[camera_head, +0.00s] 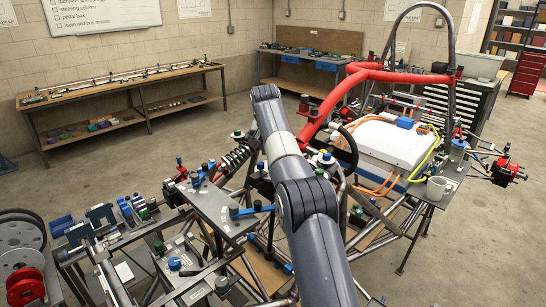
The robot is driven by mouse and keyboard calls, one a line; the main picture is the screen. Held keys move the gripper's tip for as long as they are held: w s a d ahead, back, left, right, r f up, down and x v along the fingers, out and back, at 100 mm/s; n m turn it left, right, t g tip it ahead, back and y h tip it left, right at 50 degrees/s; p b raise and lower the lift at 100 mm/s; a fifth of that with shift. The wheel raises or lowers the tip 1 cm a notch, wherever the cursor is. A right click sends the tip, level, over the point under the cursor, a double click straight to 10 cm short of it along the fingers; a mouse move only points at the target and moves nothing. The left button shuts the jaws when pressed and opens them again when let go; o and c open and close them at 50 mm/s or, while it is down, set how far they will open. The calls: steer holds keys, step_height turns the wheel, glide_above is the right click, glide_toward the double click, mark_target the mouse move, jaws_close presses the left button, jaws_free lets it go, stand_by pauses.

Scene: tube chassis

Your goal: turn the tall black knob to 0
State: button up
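My grey arm crosses the middle of the view from the bottom edge up to a joint near the red tubes. My gripper is not visible; the arm's own links may hide it. I cannot single out the tall black knob with certainty. No pointer or scale marks are readable at this size.
The tube chassis with red tubes (345,88) and a white box (386,143) fills the centre and right. A parts rack (118,232) and reels (22,238) are at lower left. Floor by the left bench (120,80) is clear.

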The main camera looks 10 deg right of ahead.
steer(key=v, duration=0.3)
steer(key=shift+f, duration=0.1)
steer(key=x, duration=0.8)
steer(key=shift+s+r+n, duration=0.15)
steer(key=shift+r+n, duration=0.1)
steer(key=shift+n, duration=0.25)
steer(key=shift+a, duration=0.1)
